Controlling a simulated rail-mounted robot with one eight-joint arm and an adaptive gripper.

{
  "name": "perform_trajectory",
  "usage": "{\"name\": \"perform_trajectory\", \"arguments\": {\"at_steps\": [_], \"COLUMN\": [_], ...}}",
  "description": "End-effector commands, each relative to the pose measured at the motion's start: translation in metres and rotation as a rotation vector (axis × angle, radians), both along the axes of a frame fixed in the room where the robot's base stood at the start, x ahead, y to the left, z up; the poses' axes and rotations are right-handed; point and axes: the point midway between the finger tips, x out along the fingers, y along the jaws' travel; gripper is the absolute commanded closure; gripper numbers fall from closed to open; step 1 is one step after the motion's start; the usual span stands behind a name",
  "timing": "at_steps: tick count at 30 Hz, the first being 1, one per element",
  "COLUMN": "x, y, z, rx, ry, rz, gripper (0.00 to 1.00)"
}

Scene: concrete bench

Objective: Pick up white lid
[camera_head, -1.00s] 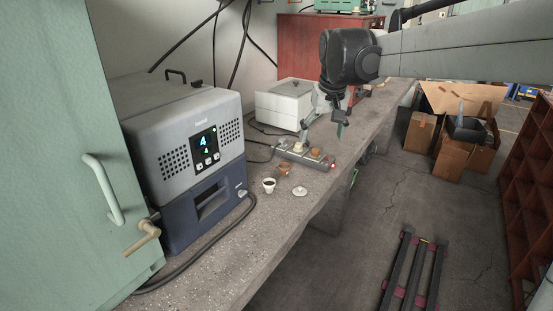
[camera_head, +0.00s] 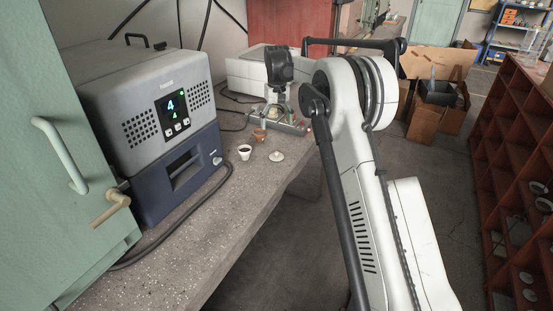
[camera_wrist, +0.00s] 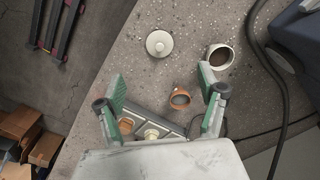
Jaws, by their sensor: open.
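The white lid (camera_head: 277,156) is a small round disc with a knob, lying flat on the concrete bench near its front edge. In the wrist view the lid (camera_wrist: 159,43) lies beyond the fingertips, above and between them in the picture. My gripper (camera_wrist: 168,90) is open and empty, its two green-padded fingers spread wide above the bench. It is apart from the lid. In the head view my gripper (camera_head: 279,98) hangs over the power strip area behind the lid, and its fingertips are hard to make out.
A white cup (camera_head: 245,152) with dark contents stands left of the lid. A brown cup (camera_head: 260,134) stands behind it, between my fingers in the wrist view. A grey strip-like tray (camera_head: 290,126) holds small items. A blue-grey machine (camera_head: 160,130) and its cable border the left.

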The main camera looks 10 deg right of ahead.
Motion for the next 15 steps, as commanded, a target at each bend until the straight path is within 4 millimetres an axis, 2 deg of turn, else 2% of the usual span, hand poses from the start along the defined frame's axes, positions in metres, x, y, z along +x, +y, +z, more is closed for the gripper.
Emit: {"name": "perform_trajectory", "arguments": {"at_steps": [8, 15], "x": [0.005, 0.005], "y": [0.000, 0.000], "z": [-0.032, -0.076], "rx": [0.000, 0.000], "ry": [0.011, 0.010], "rz": [0.002, 0.002], "gripper": [0.29, 0.29]}}
